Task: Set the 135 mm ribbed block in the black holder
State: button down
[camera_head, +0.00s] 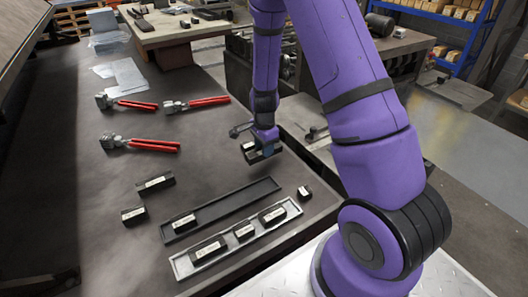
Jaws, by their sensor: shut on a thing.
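My gripper (258,148) is above the right side of the dark table, shut on a black block (266,154) with a pale label. The arm partly hides the block, and its label is too small to read, so I cannot tell its length. The black holder (236,203) is a long shallow tray lying diagonally below and left of my gripper. One labelled black block (183,222) sits in its left end; the rest of it is empty. The held block is clear of the holder, beyond its right end.
A grey tray (224,252) beside the holder contains several black blocks (208,249). Loose blocks lie at left (134,215), behind (155,182) and right of the trays (304,192). Red-handled tools (140,144) and metal sheets (122,73) lie farther back. The table's left-middle is clear.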

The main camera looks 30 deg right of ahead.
jog(key=shift+r, duration=2.9)
